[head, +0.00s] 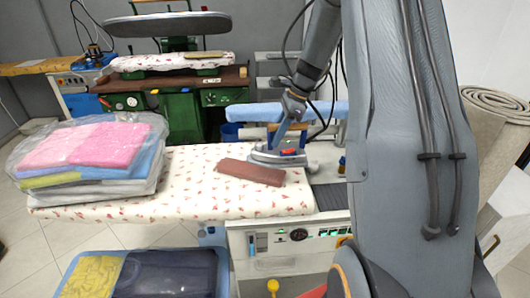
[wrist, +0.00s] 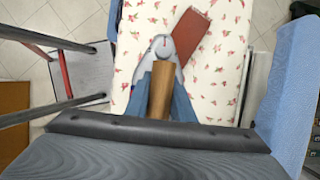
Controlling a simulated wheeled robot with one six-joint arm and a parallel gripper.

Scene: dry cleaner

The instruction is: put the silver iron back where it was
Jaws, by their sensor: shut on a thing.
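The silver iron (head: 272,158) is at the right end of the floral ironing board (head: 200,195). My gripper (head: 286,132) is shut on its brown handle. In the wrist view, the two blue-grey fingers of my gripper (wrist: 161,95) flank the handle, and the iron's silver nose (wrist: 162,46) points up the picture. A flat reddish-brown rest (head: 250,172) lies on the board just in front of the iron; it also shows in the wrist view (wrist: 192,32) beside the nose. I cannot tell whether the iron touches the board.
A bagged stack of folded clothes (head: 85,155) covers the board's left end. A blue bin (head: 140,275) stands in front, beside the control panel (head: 300,236). Behind are a green press (head: 180,123) and a light-blue padded board (head: 250,110). The board's middle is clear.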

